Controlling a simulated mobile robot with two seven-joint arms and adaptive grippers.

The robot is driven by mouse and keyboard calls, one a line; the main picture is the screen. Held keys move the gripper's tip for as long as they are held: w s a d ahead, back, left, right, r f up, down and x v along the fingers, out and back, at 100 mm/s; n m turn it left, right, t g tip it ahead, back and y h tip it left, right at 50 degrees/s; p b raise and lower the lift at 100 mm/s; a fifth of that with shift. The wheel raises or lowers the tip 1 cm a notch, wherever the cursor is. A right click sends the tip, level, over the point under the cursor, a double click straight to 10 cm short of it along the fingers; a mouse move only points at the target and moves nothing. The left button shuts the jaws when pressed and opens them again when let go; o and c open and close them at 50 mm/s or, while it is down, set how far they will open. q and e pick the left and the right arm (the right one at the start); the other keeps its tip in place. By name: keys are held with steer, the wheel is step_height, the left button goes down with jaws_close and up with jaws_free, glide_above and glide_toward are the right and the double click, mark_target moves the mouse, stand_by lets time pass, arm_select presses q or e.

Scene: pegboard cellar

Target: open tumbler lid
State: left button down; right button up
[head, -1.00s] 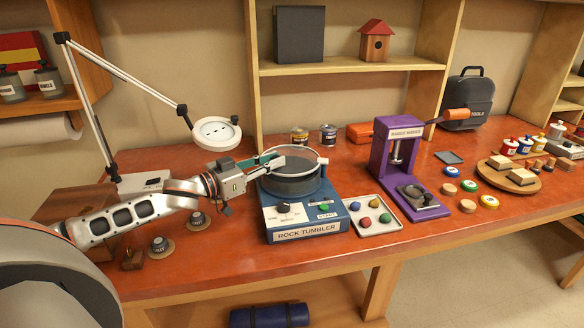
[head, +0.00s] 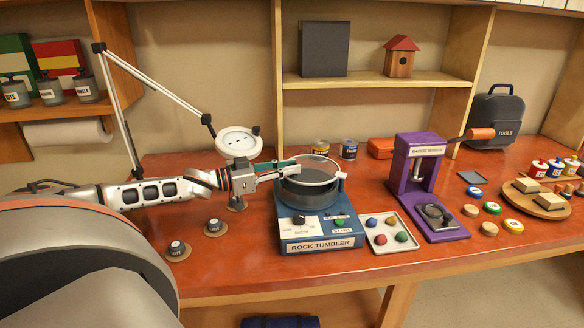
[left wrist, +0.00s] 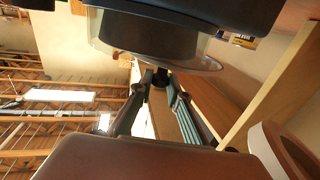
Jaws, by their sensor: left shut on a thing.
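The rock tumbler (head: 320,243) stands on the red-brown bench, a blue box with a dark drum (head: 306,196) on top. A clear round lid (head: 316,170) with a pale rim sits over the drum; I cannot tell how far it is raised. My left gripper (head: 289,167) reaches in from the left and is shut at the lid's near-left edge. In the left wrist view its green-edged fingers (left wrist: 161,88) close on a small black knob below the clear lid (left wrist: 200,62) and the dark drum (left wrist: 150,35). My right gripper is not in view.
A tray of coloured stones (head: 388,233) and a purple badge maker (head: 420,185) stand close to the tumbler's right. A magnifier lamp (head: 238,143) stands behind my left arm. A shelf (head: 375,80) is behind.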

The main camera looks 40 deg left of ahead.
arm_select(q)
steer(key=shift+f, duration=0.15)
steer(key=c, duration=2)
jaws_free()
steer(key=shift+o, duration=0.5)
steer(key=shift+v, duration=3.75)
